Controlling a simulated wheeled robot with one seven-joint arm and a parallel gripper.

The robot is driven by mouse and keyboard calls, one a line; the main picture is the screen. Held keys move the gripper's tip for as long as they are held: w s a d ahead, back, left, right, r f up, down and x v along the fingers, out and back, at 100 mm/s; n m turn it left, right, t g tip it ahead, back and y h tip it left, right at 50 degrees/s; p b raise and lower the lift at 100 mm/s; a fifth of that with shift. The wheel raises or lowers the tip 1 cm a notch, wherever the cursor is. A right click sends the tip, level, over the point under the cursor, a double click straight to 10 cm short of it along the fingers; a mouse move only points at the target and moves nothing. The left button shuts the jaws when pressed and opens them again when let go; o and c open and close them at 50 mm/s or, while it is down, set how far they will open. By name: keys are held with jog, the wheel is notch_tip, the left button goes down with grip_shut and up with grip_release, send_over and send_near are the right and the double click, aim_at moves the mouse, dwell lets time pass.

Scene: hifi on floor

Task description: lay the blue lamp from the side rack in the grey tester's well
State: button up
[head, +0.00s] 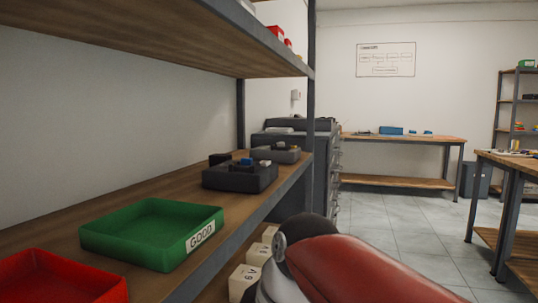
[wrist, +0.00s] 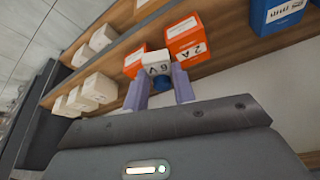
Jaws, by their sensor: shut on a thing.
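In the wrist view my gripper (wrist: 160,88) is shut on a small blue piece (wrist: 158,84), most likely the blue lamp; the fingers and the view angle hide much of its shape. A white box marked 6 V (wrist: 156,60) shows right beyond it. In the head view a dark grey block (head: 240,180), perhaps the tester, stands on the shelf with black and blue parts on top. A lighter grey holder (head: 284,156) with small pieces sits just behind it. I cannot tell from here which is the side rack, and no well can be made out. My gripper is not seen in the head view.
A green tray marked GOOD (head: 150,232) and a red tray (head: 60,278) stand nearer on the same shelf (head: 165,192). An upper shelf board (head: 160,38) overhangs it. White boxes (head: 250,272) sit lower down. In the wrist view, orange boxes (wrist: 186,40) flank the white one.

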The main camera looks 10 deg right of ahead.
jog(key=w+d+f+m+h, duration=0.1)
jog(key=w+d+f+m, duration=0.2)
jog(key=f, duration=1.4)
jog(key=w+d+f+m+h, duration=0.1)
jog(key=w+d+f+m, duration=0.1)
jog(key=f, duration=1.6)
jog(key=w+d+f+m+t+h, duration=0.1)
jog(key=w+d+f+m, duration=0.2)
jog(key=f, duration=1.4)
jog(key=shift+w+d+f+m, duration=0.3)
jog(key=shift+w+d, duration=0.75)
jog(key=shift+d, duration=0.05)
